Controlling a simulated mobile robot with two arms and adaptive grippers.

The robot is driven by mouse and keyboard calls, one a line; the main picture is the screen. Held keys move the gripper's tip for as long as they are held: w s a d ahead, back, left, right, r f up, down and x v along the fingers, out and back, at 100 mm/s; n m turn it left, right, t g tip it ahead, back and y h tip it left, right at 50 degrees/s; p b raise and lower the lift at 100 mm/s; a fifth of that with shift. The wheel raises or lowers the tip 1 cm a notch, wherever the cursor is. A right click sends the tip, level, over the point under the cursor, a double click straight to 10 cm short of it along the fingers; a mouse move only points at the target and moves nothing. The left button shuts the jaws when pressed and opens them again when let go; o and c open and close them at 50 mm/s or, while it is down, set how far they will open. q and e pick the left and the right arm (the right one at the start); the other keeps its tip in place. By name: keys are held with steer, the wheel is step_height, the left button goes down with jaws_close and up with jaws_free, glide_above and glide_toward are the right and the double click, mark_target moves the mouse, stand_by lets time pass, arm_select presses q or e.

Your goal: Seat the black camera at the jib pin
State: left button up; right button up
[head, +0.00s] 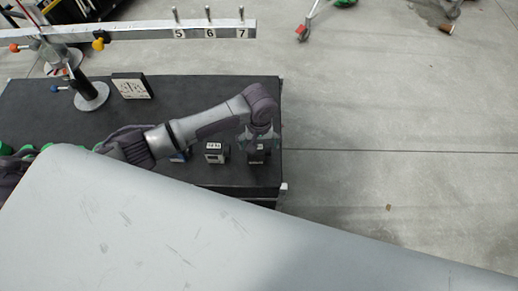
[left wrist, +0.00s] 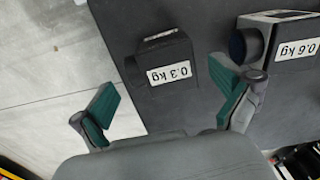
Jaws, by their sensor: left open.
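The black camera (head: 256,158), labelled 0.3 kg in the left wrist view (left wrist: 160,60), sits on the dark table top near its right end. My left gripper (head: 259,140) is above it, pointing down. In the left wrist view the teal fingers of the left gripper (left wrist: 166,100) are spread and empty, with the camera just beyond them and mostly between them in the picture. The jib (head: 140,31) is a pale bar across the upper left, with upright pins (head: 209,13) over labels 5, 6 and 7. My right gripper is not in view.
A silver camera (head: 214,153), labelled 0.6 kg in the left wrist view (left wrist: 292,52), stands close left of the black one. A blue item (head: 180,157) is partly hidden by my arm. A framed panel (head: 131,86) stands behind. A large grey surface (head: 200,225) fills the foreground.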

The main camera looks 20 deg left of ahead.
mark_target(259, 151)
arm_select(q)
steer(key=shift+f, duration=2.1)
steer(key=c, duration=1.3)
steer(key=o, duration=0.7)
steer(key=shift+c, duration=1.3)
steer(key=shift+r+p, duration=1.25)
steer(key=shift+p, duration=0.1)
steer(key=shift+r+p, duration=2.55)
steer(key=shift+p, duration=0.4)
steer(key=shift+w+r, duration=0.1)
